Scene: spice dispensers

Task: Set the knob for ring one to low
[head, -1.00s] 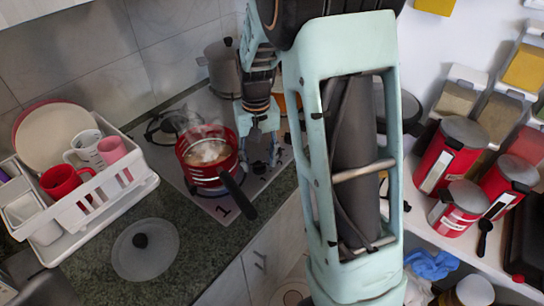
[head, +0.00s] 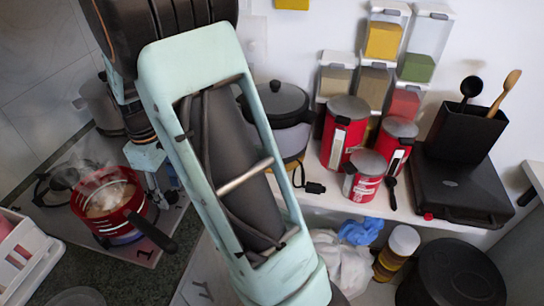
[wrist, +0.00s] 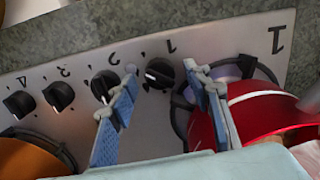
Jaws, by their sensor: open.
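The ring one knob (wrist: 160,73) is black and round with a pale line across it, beside a printed "1" on the metal hob panel. My gripper (wrist: 163,78) is open, with one blue-padded finger on each side of this knob in the wrist view. I cannot tell whether the fingers touch it. In the head view my gripper (head: 160,185) is over the hob, right of the steaming red pot (head: 106,203). The pot sits on the front ring marked "1", with a blue glow under it. The knob is hidden in the head view.
The ring two knob (wrist: 104,85) is close beside the left finger. Ring three (wrist: 59,96) and ring four (wrist: 19,104) knobs are farther left. The pot's black handle (head: 153,232) sticks out towards the front right. Red canisters (head: 343,133) stand on the shelf to the right.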

